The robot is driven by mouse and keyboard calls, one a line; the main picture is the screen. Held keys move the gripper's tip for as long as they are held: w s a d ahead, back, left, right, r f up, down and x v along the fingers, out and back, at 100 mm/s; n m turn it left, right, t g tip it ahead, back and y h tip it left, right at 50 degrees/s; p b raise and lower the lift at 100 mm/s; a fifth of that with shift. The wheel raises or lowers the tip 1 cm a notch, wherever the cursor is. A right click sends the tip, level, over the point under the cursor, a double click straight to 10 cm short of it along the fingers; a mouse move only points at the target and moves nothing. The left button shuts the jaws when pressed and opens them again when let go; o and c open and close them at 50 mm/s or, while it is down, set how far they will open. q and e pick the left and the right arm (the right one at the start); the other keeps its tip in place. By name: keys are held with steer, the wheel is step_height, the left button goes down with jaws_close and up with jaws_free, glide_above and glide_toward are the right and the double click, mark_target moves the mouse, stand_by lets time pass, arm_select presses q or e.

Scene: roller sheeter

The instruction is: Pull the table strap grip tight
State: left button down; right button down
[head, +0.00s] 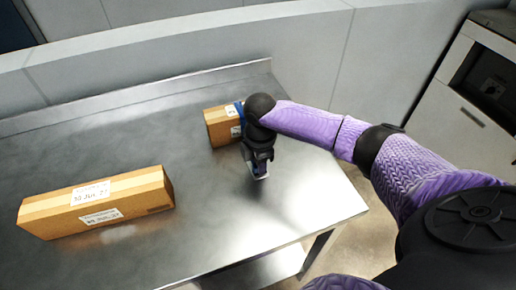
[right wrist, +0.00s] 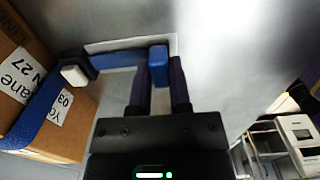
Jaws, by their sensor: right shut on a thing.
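A small cardboard box (head: 218,128) with white labels stands on the metal table (head: 200,235), partly hidden by my right arm. A blue strap (head: 239,108) runs over it. In the right wrist view the strap (right wrist: 42,108) crosses the box (right wrist: 78,130) to a dark buckle with a white block (right wrist: 75,74). From there a blue strap length reaches a bright blue grip (right wrist: 158,65). My right gripper (head: 259,172) is at the near side of the box. In the right wrist view its dark fingers (right wrist: 159,88) are shut on the blue grip. My left gripper is not in view.
A long cardboard box (head: 100,203) with labels lies on the left of the table. A raised metal edge (head: 140,98) runs along the table's back. The table's middle and front are clear. A pale cabinet (head: 462,110) stands at the right, beyond the table.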

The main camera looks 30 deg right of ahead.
steer(key=shift+s, duration=0.1)
steer(key=c, duration=0.8)
jaws_free()
steer(key=shift+c, duration=0.2)
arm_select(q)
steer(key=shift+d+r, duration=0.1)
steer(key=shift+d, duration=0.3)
arm_select(e)
steer(key=shift+r, duration=0.1)
